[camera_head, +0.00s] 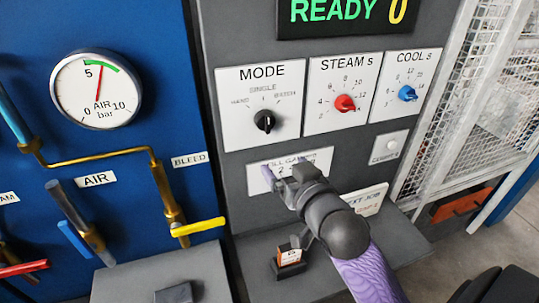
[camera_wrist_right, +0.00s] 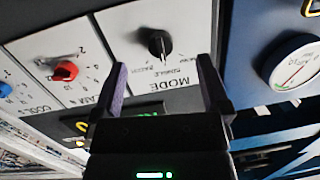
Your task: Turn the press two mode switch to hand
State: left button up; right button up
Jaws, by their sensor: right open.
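The mode switch is a black knob (camera_head: 264,121) on a white plate (camera_head: 287,92) headed MODE, with HAND at left, SINGLE at top and a third word at right that is hard to read. The knob's exact pointing is too small to tell. It also shows upside down in the right wrist view (camera_wrist_right: 159,44). My right gripper (camera_head: 283,172) is open and empty, below the MODE plate and in front of a small label plate. In the right wrist view its purple fingers (camera_wrist_right: 161,80) stand apart, with the knob beyond them. My left gripper is out of view.
A red STEAM knob (camera_head: 345,103) and blue COOL knob (camera_head: 407,93) sit right of the mode switch. A READY display (camera_head: 345,12) is above. A yellow-handled valve (camera_head: 198,227) and pressure gauge (camera_head: 96,90) are left. A grey shelf (camera_head: 330,277) lies below; mesh guarding (camera_head: 470,110) stands right.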

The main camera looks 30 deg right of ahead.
aim_at(270, 125)
jog(key=shift+t, duration=0.8)
jog(key=w+r, duration=0.1)
jog(key=w, duration=0.2)
jog(key=w+d+r, duration=0.1)
jog(key=w, duration=0.2)
jog(key=w+d+r+p, duration=0.1)
jog(key=w, duration=0.3)
jog(key=shift+w+d, duration=0.1)
jog(key=shift+d, duration=0.15)
jog(key=c, duration=1.3)
